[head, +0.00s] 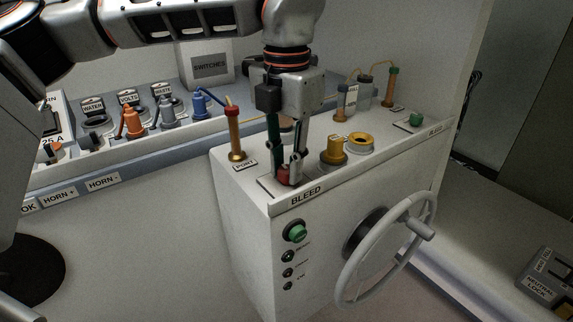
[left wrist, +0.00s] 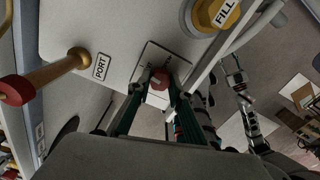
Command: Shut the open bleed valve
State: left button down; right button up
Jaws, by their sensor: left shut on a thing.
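My left gripper (head: 289,172) reaches down from above to the front edge of the white cabinet top, behind the BLEED label. Its fingers are shut on a small red knob (head: 283,174), the bleed valve there. In the left wrist view the red knob (left wrist: 160,79) sits between the fingertips, on a pale square plate (left wrist: 165,63). The fingers hide part of the knob, and I cannot read its exact turn. A second bleed valve with a green knob (head: 416,119) stands at the right end of the cabinet top, with its own BLEED label. My right gripper is not seen.
A red-topped brass post (head: 234,135) by the PORT label stands left of the gripper. Yellow fittings (head: 334,150) stand close on its right. A grey handwheel (head: 395,240) and a green button (head: 295,232) are on the cabinet front. Coloured plugs (head: 133,122) line the left panel.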

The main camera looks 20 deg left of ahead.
aim_at(286, 169)
pick_arm(q)
jog(key=shift+n, duration=0.6)
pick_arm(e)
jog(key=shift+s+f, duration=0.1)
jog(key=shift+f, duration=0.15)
pick_arm(q)
jog(key=c, duration=1.8)
grip_release()
notch_tip(286, 169, up, 12)
